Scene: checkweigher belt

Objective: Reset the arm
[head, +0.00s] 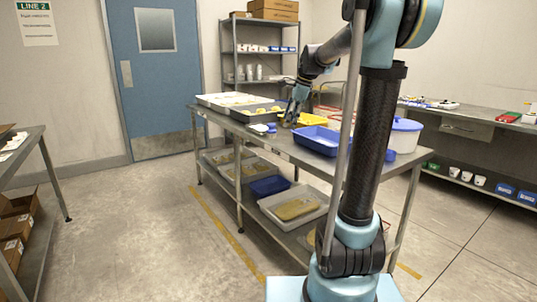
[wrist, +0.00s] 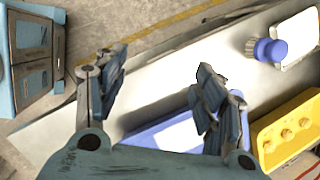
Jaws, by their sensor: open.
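My gripper (wrist: 160,88) is open in the wrist view, with its two fingers spread apart and nothing between them. The metal table top (wrist: 172,70) lies below it. In the head view my gripper (head: 293,112) hangs over the middle of the long metal table (head: 243,141), near a yellow tray. Whether it touches anything there is too small to tell. My arm reaches from the right side of the picture to the table.
A blue tray (head: 316,141), a yellow tray (head: 308,119) and a white tub (head: 405,135) stand on the table. A blue-capped item (wrist: 268,49) shows in the wrist view. Trays fill the lower shelf.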

